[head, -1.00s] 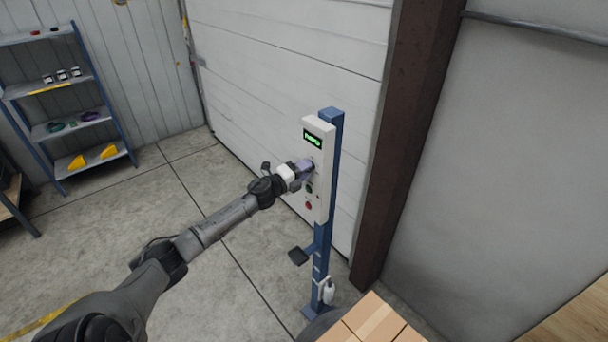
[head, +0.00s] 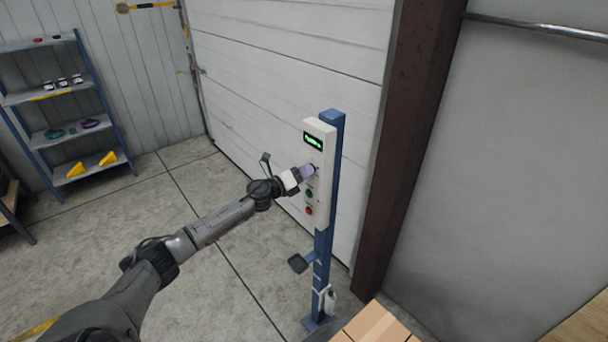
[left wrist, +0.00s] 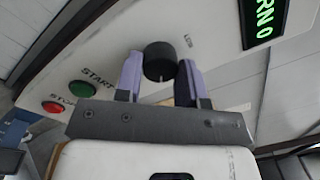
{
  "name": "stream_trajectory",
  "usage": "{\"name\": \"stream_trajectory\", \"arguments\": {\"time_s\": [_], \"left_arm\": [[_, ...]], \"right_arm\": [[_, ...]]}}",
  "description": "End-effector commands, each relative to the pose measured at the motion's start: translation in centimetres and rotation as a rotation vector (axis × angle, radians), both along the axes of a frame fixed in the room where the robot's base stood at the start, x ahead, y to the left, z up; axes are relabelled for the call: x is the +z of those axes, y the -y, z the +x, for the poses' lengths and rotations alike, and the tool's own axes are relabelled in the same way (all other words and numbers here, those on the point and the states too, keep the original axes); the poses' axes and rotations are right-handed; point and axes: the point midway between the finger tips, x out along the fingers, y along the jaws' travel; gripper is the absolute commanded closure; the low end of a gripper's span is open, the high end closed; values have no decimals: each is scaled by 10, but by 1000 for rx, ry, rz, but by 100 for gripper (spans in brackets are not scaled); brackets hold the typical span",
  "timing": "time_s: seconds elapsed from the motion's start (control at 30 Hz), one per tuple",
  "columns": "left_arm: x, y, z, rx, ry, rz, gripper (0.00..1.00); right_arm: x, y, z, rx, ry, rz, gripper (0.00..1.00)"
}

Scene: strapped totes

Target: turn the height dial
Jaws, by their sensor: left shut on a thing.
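The height dial (left wrist: 159,60) is a black round knob with a pale mark, on the white control panel (head: 322,209). My left gripper (left wrist: 160,75) is at the panel, its two purple fingers on either side of the dial and shut on it. In the head view my left gripper (head: 311,170) hides the dial. A green-lit display (head: 313,141) is above it; in the left wrist view its text (left wrist: 264,20) is partly cut off. My right gripper is not in view.
A green START button (left wrist: 83,89) and a red stop button (left wrist: 54,107) are beside the dial. Boxes (head: 376,326) stand near the post's foot. A shelf (head: 75,128) stands far left.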

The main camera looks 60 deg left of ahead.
Motion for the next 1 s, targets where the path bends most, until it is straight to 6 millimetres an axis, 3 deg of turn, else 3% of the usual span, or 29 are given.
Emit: {"name": "stream_trajectory", "arguments": {"time_s": [0.4, 0.43, 0.67, 1.0], "left_arm": [[0, 0, 0, -1, -1, 8, 87], [0, 0, 0, -1, -1, 8, 61], [0, 0, 0, 0, -1, 6, 39], [-1, 0, -3, 0, -2, 5, 38]], "right_arm": [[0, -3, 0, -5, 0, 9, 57], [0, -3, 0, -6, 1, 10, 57], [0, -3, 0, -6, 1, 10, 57], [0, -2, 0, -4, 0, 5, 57]]}}
